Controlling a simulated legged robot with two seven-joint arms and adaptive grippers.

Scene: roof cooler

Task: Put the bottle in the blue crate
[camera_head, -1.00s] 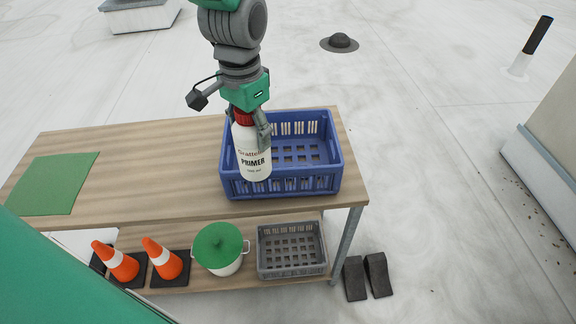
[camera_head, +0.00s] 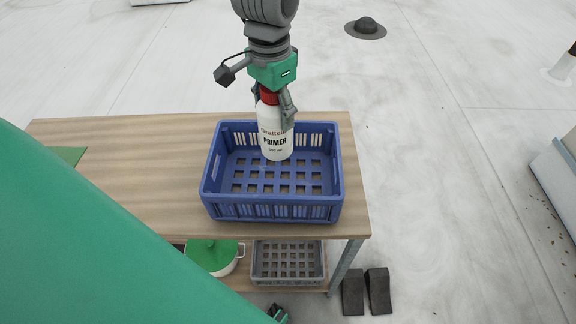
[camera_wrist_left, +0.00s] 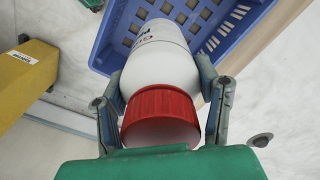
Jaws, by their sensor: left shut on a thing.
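The white primer bottle (camera_head: 274,138) with a red cap hangs upright over the back part of the blue crate (camera_head: 270,211). My left gripper (camera_head: 273,98) is shut on the bottle near its cap. In the left wrist view my left gripper's fingers (camera_wrist_left: 164,105) press on both sides of the bottle (camera_wrist_left: 160,62), with the red cap between them. The crate (camera_wrist_left: 215,50) lies beyond the bottle's base there. The crate's visible floor is empty. I cannot tell how far the bottle's base is above that floor.
The crate stands at the right end of a wooden table (camera_head: 150,165); the table's left side is bare apart from a green mat (camera_head: 68,155). A grey crate (camera_head: 288,262) and a green-lidded pot (camera_head: 213,255) are on the lower shelf. My green body covers the lower left.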

